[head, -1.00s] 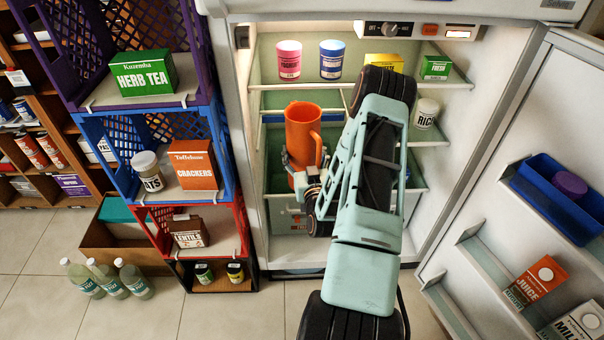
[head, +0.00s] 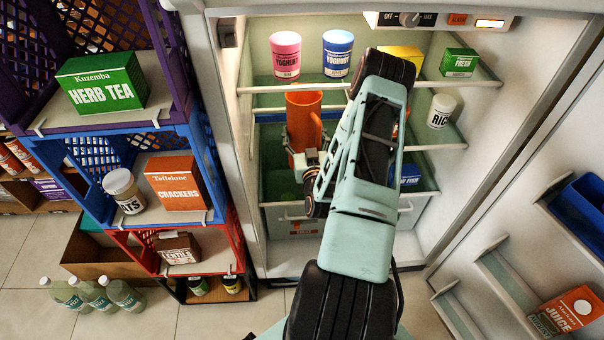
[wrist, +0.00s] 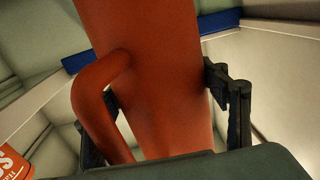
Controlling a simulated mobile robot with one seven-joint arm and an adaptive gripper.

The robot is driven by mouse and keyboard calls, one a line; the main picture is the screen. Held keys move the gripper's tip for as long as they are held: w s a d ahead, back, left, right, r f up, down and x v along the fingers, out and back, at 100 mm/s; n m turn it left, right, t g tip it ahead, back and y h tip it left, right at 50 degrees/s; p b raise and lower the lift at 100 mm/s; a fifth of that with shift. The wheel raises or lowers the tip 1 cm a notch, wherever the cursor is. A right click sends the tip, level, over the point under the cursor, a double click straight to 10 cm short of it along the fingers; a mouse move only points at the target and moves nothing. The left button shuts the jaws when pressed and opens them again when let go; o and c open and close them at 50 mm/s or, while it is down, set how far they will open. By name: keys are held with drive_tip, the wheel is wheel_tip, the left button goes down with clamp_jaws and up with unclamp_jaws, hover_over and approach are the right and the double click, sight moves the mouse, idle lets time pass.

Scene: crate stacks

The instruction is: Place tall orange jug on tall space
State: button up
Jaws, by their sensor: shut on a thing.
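The tall orange jug (head: 303,120) is upright inside the open fridge, at the left of the space below the top shelf. In the wrist view the jug (wrist: 165,75) fills the middle, its handle at the left. My gripper (head: 301,158) is shut on the jug's body, one black finger on each side; it also shows in the wrist view (wrist: 165,120). The jug's top is near the front rail of the top shelf (head: 370,87). Its base is partly hidden by my gripper, and I cannot tell whether it touches a surface.
Pink (head: 286,55) and blue (head: 337,53) yoghurt tubs, a yellow box (head: 400,55) and a green box (head: 459,62) stand on the top shelf. A rice jar (head: 441,110) stands at the right. Stacked crates (head: 165,118) flank the fridge's left; the open door (head: 520,200) is at right.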

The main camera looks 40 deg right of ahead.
wheel_tip(320, 180, down, 10)
drive_tip(key=shift+r+b, duration=0.1)
drive_tip(key=shift+b, duration=0.95)
drive_tip(key=shift+r, duration=0.1)
drive_tip(key=o, duration=1.6)
drive_tip(key=shift+f, duration=0.3)
drive_tip(key=o, duration=0.5)
drive_tip(key=shift+r, duration=0.2)
drive_tip(key=shift+s, duration=0.1)
